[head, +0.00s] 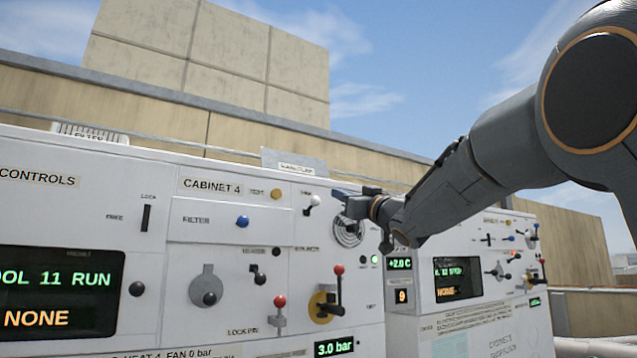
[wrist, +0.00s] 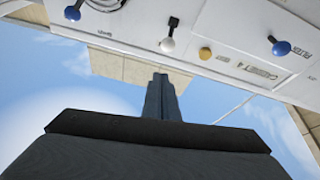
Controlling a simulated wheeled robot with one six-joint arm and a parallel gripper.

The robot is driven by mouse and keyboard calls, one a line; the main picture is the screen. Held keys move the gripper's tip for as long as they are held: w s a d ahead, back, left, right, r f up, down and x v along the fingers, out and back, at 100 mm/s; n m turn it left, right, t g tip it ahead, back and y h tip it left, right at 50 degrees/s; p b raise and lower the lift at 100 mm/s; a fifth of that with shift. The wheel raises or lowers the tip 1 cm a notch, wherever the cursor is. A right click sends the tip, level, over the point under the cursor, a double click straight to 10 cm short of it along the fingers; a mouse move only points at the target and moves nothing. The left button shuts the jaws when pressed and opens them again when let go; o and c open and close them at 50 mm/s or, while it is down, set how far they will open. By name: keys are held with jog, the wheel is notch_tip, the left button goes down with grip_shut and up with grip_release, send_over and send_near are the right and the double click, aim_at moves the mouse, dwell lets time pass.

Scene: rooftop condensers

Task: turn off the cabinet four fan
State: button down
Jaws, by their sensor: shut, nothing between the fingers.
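The white panel labelled CABINET 4 (head: 212,186) is at the centre of the head view. On it a white-knobbed lever (head: 314,201) tilts up and to the right beside a small label I cannot read clearly. The same white knob (wrist: 167,45) shows in the wrist view, where the panel appears upside down. A round fan grille (head: 348,231) sits to the lever's right, partly hidden by my arm. My gripper (head: 340,194) is shut and empty, just right of the white knob and apart from it in the picture. Its closed fingers (wrist: 160,80) show in the wrist view.
Near the white lever are a yellow button (head: 276,194) and a blue FILTER knob (head: 242,221). Below are red-knobbed levers (head: 339,270) and a black knob (head: 209,299). Another cabinet (head: 470,275) stands to the right. Open sky lies above the cabinets.

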aim_at(312, 207)
jog(key=shift+s+a+r+n+y, duration=0.2)
jog(key=shift+s+r+y, duration=0.1)
jog(key=shift+r, duration=0.2)
jog(key=shift+s+a+r+n+y, duration=0.2)
jog(key=shift+r+y, duration=0.1)
jog(key=shift+r, duration=0.15)
jog(key=w+a+p, duration=0.5)
jog(key=w+p, duration=0.1)
jog(key=w, duration=0.2)
jog(key=shift+r, duration=0.15)
